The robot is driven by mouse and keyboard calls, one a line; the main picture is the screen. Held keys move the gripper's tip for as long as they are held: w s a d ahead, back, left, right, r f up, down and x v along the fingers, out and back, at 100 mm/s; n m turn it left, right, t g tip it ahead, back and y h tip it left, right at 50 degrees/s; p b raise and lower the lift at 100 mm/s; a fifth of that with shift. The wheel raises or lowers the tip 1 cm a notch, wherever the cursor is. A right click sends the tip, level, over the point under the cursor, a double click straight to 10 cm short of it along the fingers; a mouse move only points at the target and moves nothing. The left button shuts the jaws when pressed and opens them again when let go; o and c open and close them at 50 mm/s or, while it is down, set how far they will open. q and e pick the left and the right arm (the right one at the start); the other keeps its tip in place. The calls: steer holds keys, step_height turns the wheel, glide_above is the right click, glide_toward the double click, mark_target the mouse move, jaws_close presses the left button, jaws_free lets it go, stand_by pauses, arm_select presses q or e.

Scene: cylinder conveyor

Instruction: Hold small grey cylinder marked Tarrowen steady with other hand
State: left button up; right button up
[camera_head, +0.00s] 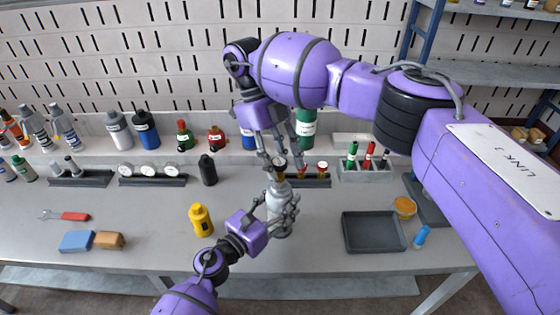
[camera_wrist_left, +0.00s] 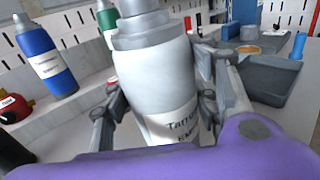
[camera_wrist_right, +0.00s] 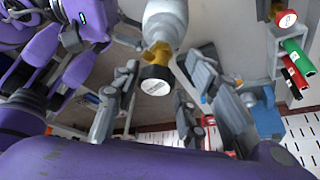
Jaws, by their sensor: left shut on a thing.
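The small grey cylinder (camera_head: 277,203) stands upright on the bench, and its label (camera_wrist_left: 178,130) with the partly visible word "Tarrowen" shows in the left wrist view. My left gripper (camera_head: 284,210) is shut on its body from the front, with a finger on each side in the left wrist view. My right gripper (camera_head: 281,160) is above it, pointing down at its top. In the right wrist view the cylinder's top carries a brass-coloured fitting (camera_wrist_right: 157,52) and a dark round piece with a white face (camera_wrist_right: 155,86). The right fingers (camera_wrist_right: 162,78) are spread on either side, apparently apart from it.
A yellow bottle (camera_head: 201,220) and a black bottle (camera_head: 207,170) stand left of the cylinder. A dark tray (camera_head: 374,249) lies to the right, with an orange-topped tub (camera_head: 404,207) beside it. Racks and several bottles line the back. The bench is clear between cylinder and tray.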

steer(key=shift+s+a+f, duration=0.1)
steer(key=shift+s, duration=0.05)
stand_by(0.3)
steer(key=shift+f, duration=1.2)
steer(key=shift+c, duration=0.5)
jaws_close()
steer(key=n+t+h, duration=0.1)
steer(key=n, duration=0.2)
steer(key=shift+r+n, duration=0.1)
steer(key=shift+n, duration=0.2)
steer(key=shift+n+t, duration=0.6)
steer(key=shift+n, duration=0.5)
steer(key=shift+a, duration=0.1)
